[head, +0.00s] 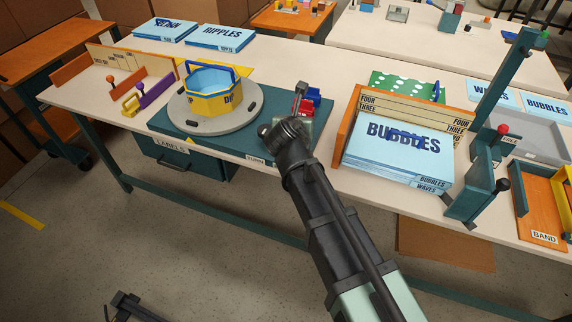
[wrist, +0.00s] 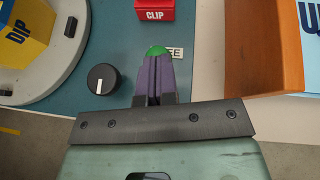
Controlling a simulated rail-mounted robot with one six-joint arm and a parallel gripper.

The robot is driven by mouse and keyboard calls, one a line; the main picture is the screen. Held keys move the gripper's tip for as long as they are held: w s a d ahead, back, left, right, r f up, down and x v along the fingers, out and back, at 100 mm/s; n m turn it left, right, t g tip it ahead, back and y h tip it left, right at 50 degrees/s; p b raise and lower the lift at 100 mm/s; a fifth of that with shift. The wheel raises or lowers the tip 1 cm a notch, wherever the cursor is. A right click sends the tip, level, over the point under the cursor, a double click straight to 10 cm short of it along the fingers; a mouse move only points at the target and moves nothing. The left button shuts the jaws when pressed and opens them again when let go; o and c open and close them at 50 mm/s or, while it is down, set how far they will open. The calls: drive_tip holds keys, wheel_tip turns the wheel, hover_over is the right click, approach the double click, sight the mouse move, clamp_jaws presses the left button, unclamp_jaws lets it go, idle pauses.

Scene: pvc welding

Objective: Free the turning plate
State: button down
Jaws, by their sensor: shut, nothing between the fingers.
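The turning plate (head: 213,112) is a round grey disc on a teal base at the left of the bench. A yellow and blue eight-sided tub marked DIP (head: 208,95) stands on it. The plate's edge also shows at the left of the wrist view (wrist: 92,70). My gripper (wrist: 156,58) is shut and empty. Its fingertips overlap a round green button (wrist: 157,50) in the wrist view; whether they touch it I cannot tell. In the head view my arm hides the fingertips and the button.
A black knob (wrist: 101,78) sits left of my fingers, and a red CLIP block (wrist: 154,9) lies beyond them. An orange rack (head: 347,120) with blue BUBBLES sheets (head: 395,150) stands to the right. Bare bench top lies between the teal base and the rack.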

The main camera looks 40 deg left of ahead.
drive_tip(key=s+d+r+p, duration=0.5)
drive_tip(key=s+r+p, duration=0.3)
drive_tip(key=r+p, duration=0.1)
idle(0.4)
